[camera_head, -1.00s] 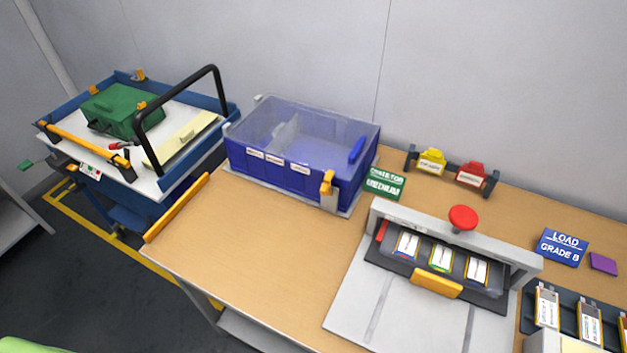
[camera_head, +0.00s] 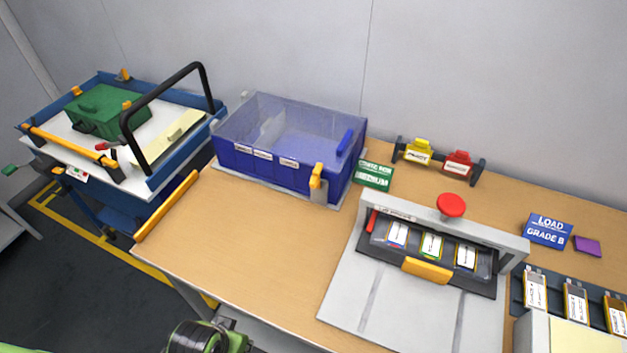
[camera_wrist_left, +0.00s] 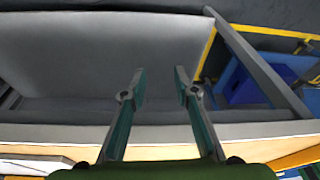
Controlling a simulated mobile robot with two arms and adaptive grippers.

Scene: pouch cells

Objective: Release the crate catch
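The blue crate (camera_head: 262,168) stands at the back of the wooden table with a clear lid (camera_head: 300,122) shut over it. Its yellow-orange catch (camera_head: 317,176) is on the front face near the right corner, above a grey bracket. A blue handle (camera_head: 345,142) sits at the lid's right side. My left gripper (camera_wrist_left: 160,82) shows in the left wrist view with its two fingers apart and nothing between them. It is near the table's front edge, away from the crate. In the head view only part of my green arm shows at the bottom. My right gripper is not in view.
A grey press fixture (camera_head: 412,275) with a red knob (camera_head: 451,206) stands right of the crate. A green sign (camera_head: 375,176) is close to the crate's right side. A blue cart (camera_head: 120,130) stands left. The table (camera_head: 240,235) is clear in front of the crate.

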